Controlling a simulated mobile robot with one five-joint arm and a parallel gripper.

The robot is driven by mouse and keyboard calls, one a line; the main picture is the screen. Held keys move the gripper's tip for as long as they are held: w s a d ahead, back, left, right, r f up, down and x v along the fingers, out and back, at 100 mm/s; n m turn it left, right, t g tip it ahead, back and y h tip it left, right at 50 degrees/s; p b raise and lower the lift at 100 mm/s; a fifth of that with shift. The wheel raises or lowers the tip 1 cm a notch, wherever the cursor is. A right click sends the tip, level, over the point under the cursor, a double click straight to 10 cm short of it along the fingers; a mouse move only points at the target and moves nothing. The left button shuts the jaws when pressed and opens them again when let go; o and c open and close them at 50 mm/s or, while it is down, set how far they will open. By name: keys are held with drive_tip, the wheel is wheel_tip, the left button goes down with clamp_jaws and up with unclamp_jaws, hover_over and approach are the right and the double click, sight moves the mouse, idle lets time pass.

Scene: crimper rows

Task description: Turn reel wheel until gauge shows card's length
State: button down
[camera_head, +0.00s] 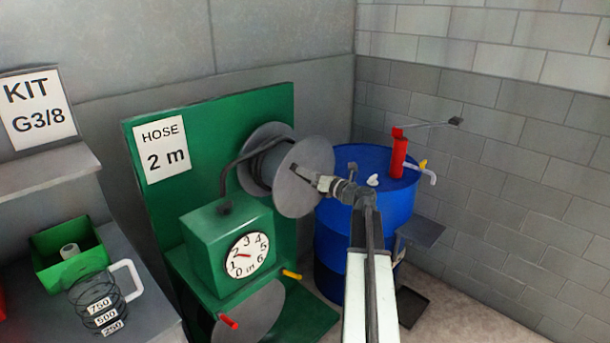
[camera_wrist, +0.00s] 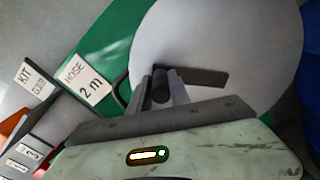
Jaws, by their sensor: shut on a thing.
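The grey reel wheel (camera_head: 305,175) is a large disc on the green panel, with dark hose wound behind it. It fills much of the wrist view (camera_wrist: 235,45). My gripper (camera_head: 325,184) is at the disc's face. In the wrist view its fingers (camera_wrist: 162,90) are shut on the dark crank knob (camera_wrist: 160,76), which joins a dark crank arm (camera_wrist: 205,77). The card (camera_head: 164,149) reads "HOSE 2 m". The round white gauge (camera_head: 247,255), marked 0 to 6 in "m", sits on a green box. Its red needle points left, seemingly between 1 and 2.
A blue drum (camera_head: 345,235) with a red pump (camera_head: 398,155) stands right behind the wheel. Red (camera_head: 229,321) and yellow (camera_head: 291,274) handles stick out below the gauge.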

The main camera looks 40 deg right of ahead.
drive_tip(key=c, duration=1.2)
unclamp_jaws()
drive_tip(key=shift+s, duration=0.1)
drive_tip(key=s+d, duration=0.1)
drive_tip(key=s, duration=0.6)
drive_tip(key=shift+s, duration=0.4)
drive_tip(key=shift+d, duration=0.1)
